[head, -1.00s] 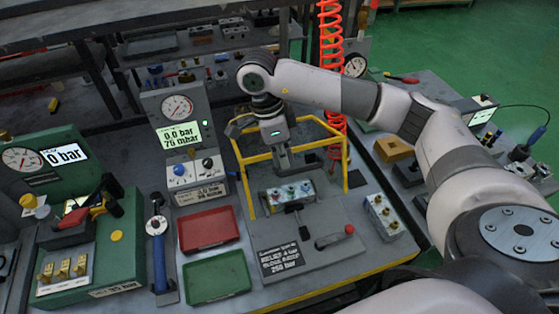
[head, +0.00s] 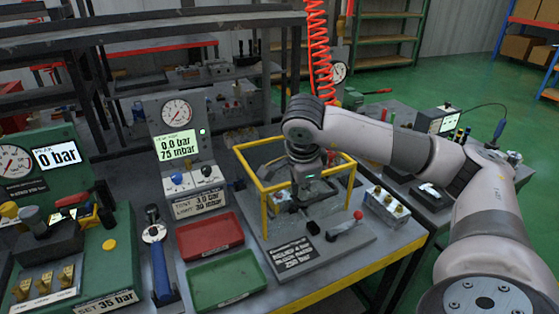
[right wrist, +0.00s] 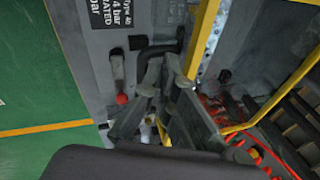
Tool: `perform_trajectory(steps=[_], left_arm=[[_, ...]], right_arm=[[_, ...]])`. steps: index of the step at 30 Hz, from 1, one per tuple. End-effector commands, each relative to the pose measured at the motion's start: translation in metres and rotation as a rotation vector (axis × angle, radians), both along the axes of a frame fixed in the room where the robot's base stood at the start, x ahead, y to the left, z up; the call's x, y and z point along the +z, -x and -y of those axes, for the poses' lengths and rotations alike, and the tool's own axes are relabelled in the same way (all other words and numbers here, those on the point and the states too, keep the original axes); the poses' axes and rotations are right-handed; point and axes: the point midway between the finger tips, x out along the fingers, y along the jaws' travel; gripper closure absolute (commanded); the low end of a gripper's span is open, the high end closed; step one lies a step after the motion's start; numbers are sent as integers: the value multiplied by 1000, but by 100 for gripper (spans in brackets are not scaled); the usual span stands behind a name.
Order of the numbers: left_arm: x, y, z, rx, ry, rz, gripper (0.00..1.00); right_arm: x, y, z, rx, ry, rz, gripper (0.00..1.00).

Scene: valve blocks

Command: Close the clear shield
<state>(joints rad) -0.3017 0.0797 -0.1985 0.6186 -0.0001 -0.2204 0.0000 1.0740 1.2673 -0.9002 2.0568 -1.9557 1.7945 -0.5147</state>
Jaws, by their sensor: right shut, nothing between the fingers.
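The shield's yellow frame (head: 249,168) stands as a box around the fixture on the grey bench, right of centre in the head view. Its clear panel is hard to make out, so I cannot tell how far it is closed. My right gripper (head: 303,204) is shut and empty, pointing down within the frame's outline, and covers most of the valve block behind it. In the right wrist view the fingers (right wrist: 176,76) are together beside a yellow frame bar (right wrist: 203,38); contact is unclear. My left gripper is out of view.
A lever with a red knob (head: 358,214) stands in front of the frame; it also shows in the wrist view (right wrist: 122,98). A red tray (head: 210,251) and a green tray (head: 252,291) lie left. A fitting block (head: 387,204) sits right. A red coiled hose (head: 318,45) hangs behind.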

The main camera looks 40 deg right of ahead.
Motion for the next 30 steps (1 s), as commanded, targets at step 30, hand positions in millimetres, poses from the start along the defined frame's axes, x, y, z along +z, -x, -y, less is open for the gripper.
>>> perform_trajectory(steps=[30], left_arm=[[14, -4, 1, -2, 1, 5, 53]], right_arm=[[70, 12, -2, -4, 1, 8, 100]])
